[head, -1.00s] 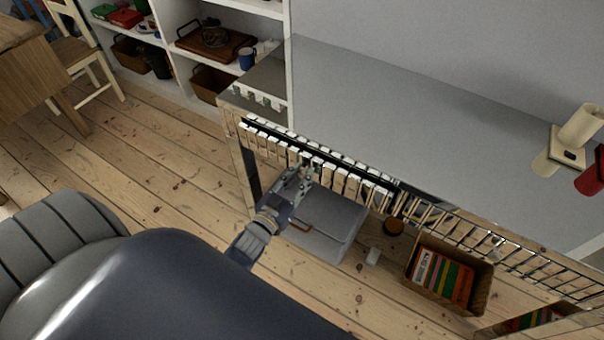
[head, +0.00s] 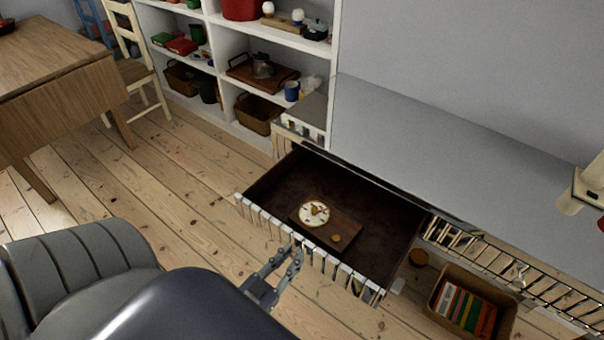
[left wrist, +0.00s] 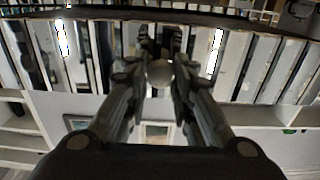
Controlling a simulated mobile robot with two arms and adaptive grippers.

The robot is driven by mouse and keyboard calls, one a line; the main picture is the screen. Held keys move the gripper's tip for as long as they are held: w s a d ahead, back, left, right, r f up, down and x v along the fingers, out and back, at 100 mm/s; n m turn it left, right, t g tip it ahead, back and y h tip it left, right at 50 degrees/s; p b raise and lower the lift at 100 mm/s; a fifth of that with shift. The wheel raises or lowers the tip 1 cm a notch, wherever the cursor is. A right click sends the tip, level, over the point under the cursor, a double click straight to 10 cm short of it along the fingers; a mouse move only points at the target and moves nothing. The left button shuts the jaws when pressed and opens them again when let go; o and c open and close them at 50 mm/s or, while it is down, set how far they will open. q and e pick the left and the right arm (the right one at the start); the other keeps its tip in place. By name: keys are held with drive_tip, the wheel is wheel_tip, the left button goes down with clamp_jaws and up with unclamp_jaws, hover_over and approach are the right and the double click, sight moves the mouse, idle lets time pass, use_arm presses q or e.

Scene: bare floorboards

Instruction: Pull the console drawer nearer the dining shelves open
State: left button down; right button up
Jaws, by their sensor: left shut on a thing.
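The console (head: 430,140) has a grey top and stands along the wall. Its drawer nearer the dining shelves (head: 265,190) is pulled well out, showing a dark interior. Inside lie a round white dial-like object (head: 314,212) and a flat brown board or box (head: 345,226). My left gripper (head: 296,255) is at the middle of the drawer's slatted front. In the left wrist view its fingers (left wrist: 160,72) close around a round knob (left wrist: 160,74) on that front. My right gripper is not in view.
White dining shelves (head: 225,60) stand behind the console's left end. A wooden table (head: 60,85) and a chair (head: 135,70) are at left. A basket of books (head: 470,305) sits under the console's right part. Floorboards are clear left of the drawer.

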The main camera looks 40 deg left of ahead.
use_arm(q)
drive_tip(key=shift+s, duration=1.55)
drive_tip(key=c, duration=1.3)
unclamp_jaws()
drive_tip(key=shift+c, duration=0.2)
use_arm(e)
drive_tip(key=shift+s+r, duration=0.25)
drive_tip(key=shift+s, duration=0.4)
use_arm(q)
drive_tip(key=shift+s, duration=0.1)
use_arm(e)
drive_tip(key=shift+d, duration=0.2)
use_arm(q)
drive_tip(key=s, duration=1.2)
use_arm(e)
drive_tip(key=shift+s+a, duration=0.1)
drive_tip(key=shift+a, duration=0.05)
